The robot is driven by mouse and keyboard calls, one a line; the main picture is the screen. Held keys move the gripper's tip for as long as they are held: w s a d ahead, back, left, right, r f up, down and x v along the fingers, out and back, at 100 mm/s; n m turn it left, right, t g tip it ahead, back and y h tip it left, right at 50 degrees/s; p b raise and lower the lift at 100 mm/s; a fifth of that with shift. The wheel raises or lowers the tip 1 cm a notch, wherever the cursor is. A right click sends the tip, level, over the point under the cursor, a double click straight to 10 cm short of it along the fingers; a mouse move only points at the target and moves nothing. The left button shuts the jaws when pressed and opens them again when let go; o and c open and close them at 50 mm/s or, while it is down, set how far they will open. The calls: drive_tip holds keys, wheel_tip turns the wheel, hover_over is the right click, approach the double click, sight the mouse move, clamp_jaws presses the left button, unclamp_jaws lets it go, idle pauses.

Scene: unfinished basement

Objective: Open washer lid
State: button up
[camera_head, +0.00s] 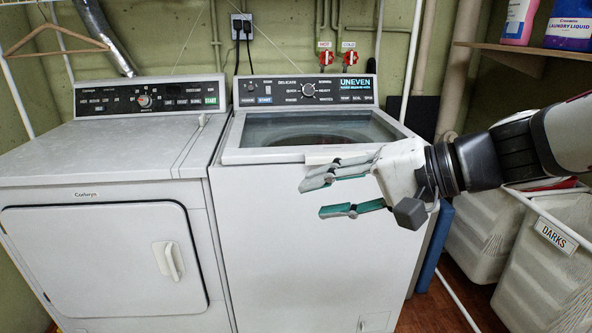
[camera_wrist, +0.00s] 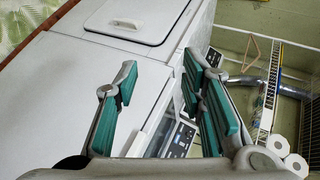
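The washer (camera_head: 303,255) is the white top-loader on the right of the pair. Its lid (camera_head: 318,130), a glass pane in a light frame, lies closed on top. A pale lip (camera_head: 335,157) shows at the lid's front edge, partly behind my fingers. My gripper (camera_head: 327,197) is in front of the washer's upper front, coming from the right. Its teal-padded fingers are spread apart with nothing between them, near the lid's front edge. Contact with the lid cannot be told. In the wrist view my gripper (camera_wrist: 165,85) is open, and a part of the lid (camera_wrist: 160,130) shows between the fingers.
A white dryer (camera_head: 105,200) stands against the washer's left side. The washer's control panel (camera_head: 310,90) rises behind the lid. Laundry bins (camera_head: 545,260) stand at the right, below a shelf (camera_head: 530,50) with detergent bottles. Space above the lid is clear.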

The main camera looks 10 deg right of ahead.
drive_tip(key=w+d+f+m+t+h+b, duration=0.2)
drive_tip(key=w+d+f+m+t+b, duration=0.3)
drive_tip(key=w+d, duration=0.35)
drive_tip(key=w+d+f+m+t+h+b, duration=0.25)
drive_tip(key=w+d+f+t+b, duration=0.35)
drive_tip(key=w, duration=0.4)
drive_tip(key=b+x, duration=0.3)
drive_tip(key=x, duration=1)
drive_tip(key=shift+w+m+g+y, duration=0.25)
drive_tip(key=shift+m+g+y, duration=0.1)
drive_tip(key=shift+m+g, duration=0.1)
drive_tip(key=shift+f, duration=0.1)
clamp_jaws()
